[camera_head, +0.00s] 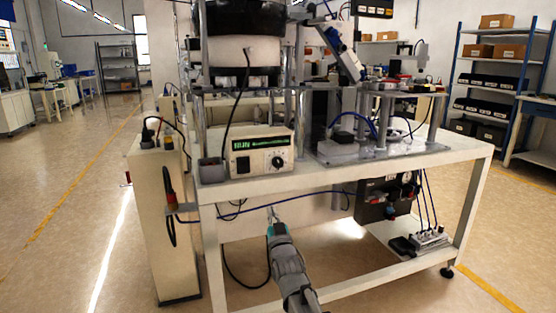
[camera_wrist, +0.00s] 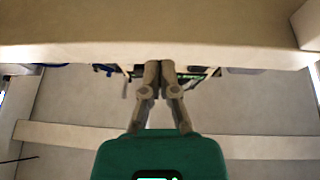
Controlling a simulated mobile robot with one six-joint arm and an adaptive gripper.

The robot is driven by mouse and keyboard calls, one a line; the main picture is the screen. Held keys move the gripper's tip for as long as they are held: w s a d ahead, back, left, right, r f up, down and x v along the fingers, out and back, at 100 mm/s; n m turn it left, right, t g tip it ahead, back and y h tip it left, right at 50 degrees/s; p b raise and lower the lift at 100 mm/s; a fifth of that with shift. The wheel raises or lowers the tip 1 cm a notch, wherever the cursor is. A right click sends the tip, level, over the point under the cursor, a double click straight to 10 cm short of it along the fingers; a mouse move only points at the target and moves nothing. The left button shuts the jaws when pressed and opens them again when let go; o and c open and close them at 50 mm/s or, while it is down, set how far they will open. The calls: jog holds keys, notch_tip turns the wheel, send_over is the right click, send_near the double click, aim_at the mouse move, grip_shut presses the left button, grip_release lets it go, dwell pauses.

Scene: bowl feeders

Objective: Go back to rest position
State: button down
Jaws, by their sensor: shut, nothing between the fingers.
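My gripper (camera_head: 273,212) is in front of the workbench, below the level of its top, with my grey arm reaching up from the bottom of the head view. In the wrist view my gripper (camera_wrist: 160,66) shows its two grey fingers together, shut and empty. The fingertips appear close in front of the pale bench edge (camera_wrist: 160,50) in that view. I cannot tell how far apart they are.
The white workbench (camera_head: 345,172) carries a bowl feeder (camera_head: 245,50), a controller box (camera_head: 259,152) and a fixture. A pale cabinet (camera_head: 163,225) stands at its left. Cables hang beneath. Open floor (camera_head: 70,240) lies to the left.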

jog(key=s+d+f+m+g+h+p, duration=0.1)
jog(key=s+d+f+g+h+p, duration=0.1)
jog(key=d+f+g, duration=0.45)
jog(key=s+d+f+m+g+h+p, duration=0.1)
jog(key=s+d+f+g+h+p, duration=0.2)
jog(key=d+f+g, duration=0.3)
jog(key=s+d+f+m+g+h+p, duration=0.1)
jog(key=s+d+f+g+p, duration=0.15)
jog(key=s+g, duration=0.45)
jog(key=s+d+f+g+p, duration=0.1)
jog(key=s+d+g+p, duration=0.2)
jog(key=s, duration=0.8)
notch_tip(320, 180, up, 37)
jog(key=p, duration=3.6)
jog(key=shift+d+f, duration=0.15)
jog(key=shift+d, duration=0.3)
jog(key=shift+w+t, duration=0.1)
jog(key=shift+t, duration=0.15)
